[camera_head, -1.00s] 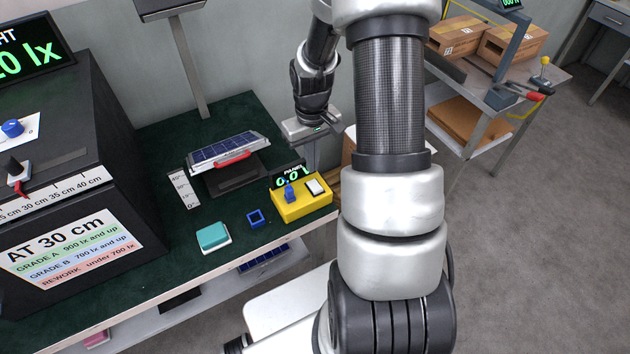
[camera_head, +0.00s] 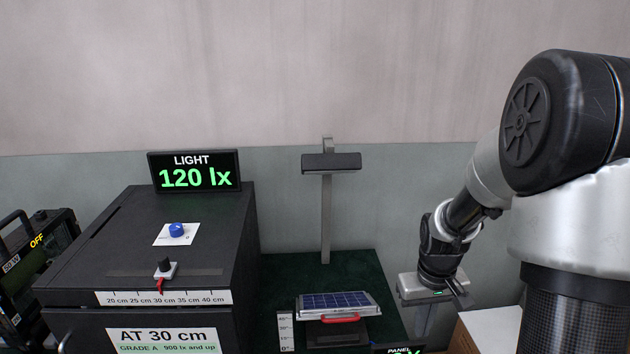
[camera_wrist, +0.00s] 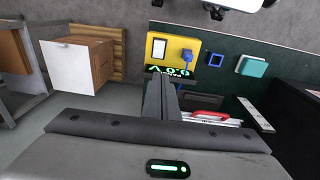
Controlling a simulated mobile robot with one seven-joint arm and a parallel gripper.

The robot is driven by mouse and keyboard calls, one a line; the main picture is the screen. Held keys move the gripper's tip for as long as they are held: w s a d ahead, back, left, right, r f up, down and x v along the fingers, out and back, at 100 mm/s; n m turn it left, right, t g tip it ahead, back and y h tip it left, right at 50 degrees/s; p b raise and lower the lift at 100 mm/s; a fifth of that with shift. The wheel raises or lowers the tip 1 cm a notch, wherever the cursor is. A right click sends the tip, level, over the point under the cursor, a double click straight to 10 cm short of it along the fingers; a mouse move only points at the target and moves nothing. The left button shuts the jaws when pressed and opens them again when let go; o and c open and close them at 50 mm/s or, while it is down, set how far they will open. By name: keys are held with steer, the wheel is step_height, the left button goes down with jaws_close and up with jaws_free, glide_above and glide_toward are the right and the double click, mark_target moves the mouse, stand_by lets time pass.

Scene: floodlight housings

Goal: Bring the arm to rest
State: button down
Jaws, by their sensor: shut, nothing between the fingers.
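My arm reaches in from the right in the head view, bent at the elbow. My gripper (camera_head: 460,295) hangs at the right edge of the green bench, right of the small solar panel and apart from it. In the wrist view the gripper's dark fingers (camera_wrist: 160,95) are together with nothing between them. The solar panel (camera_head: 335,301) leans on a dark stand with a red handle (camera_head: 341,319).
A black light box (camera_head: 150,245) with a LIGHT display (camera_head: 195,171) reading 120 lx stands at left. A lamp post (camera_head: 326,215) rises behind the panel.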

steer(key=s+a+r+t+p, duration=0.1)
steer(key=s+a+r, duration=0.2)
steer(key=r, duration=0.6)
steer(key=s+a+r+t+p, duration=0.1)
steer(key=s+a+r+t, duration=0.2)
steer(key=r, duration=0.6)
steer(key=s+a+r+p, duration=0.1)
steer(key=s+a+r, duration=0.4)
steer(key=s, duration=0.5)
step_height(320, 180, up, 2)
steer(key=shift+s+r+t+y, duration=0.2)
steer(key=shift+t+y, duration=0.1)
steer(key=shift+t, duration=0.1)
